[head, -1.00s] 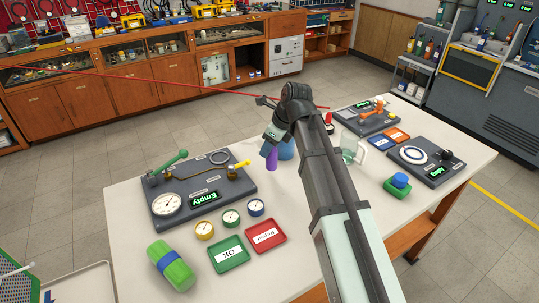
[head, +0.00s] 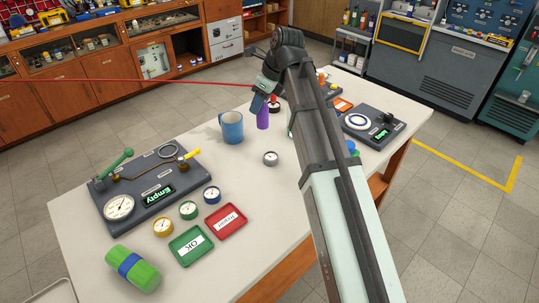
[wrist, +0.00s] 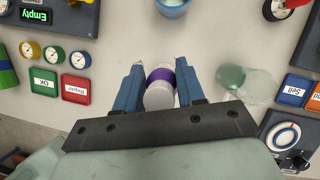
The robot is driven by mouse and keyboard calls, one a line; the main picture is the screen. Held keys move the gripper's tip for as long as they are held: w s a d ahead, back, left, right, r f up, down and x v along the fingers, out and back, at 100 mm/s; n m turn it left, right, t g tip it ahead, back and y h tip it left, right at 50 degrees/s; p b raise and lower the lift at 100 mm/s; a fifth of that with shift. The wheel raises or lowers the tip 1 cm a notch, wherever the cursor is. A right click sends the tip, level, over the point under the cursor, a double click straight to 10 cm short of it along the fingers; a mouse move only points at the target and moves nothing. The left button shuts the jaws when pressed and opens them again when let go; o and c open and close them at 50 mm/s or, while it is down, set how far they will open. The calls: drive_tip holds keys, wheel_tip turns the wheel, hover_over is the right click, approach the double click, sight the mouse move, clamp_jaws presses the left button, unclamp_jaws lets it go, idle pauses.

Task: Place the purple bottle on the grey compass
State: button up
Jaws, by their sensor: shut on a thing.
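The purple bottle (head: 263,118) is held below my gripper (head: 259,103) in the head view, just right of the blue mug. In the wrist view my gripper (wrist: 161,88) is shut on the bottle (wrist: 160,73), whose purple band and pale end show between the blue fingers. I cannot tell how far the bottle is above the table. The grey compass (head: 270,158), a small round dial, lies on the white table nearer the camera than the bottle, apart from it. I cannot make out the compass in the wrist view.
The blue mug (head: 231,127) stands close to the bottle. The pressure panel (head: 151,187), several small gauges and the green (head: 191,246) and red (head: 226,220) trays lie to the left. A clear glass vessel (wrist: 250,84) is right of my gripper in the wrist view.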

sight(265, 114)
drive_tip(key=s+d, duration=0.2)
drive_tip(key=shift+s+d+r, duration=0.15)
drive_tip(key=shift+s+d, duration=0.1)
drive_tip(key=shift+d, duration=0.1)
drive_tip(key=shift+f, duration=5)
drive_tip(key=shift+f, duration=0.1)
drive_tip(key=o, duration=1.1)
drive_tip(key=v, duration=1.2)
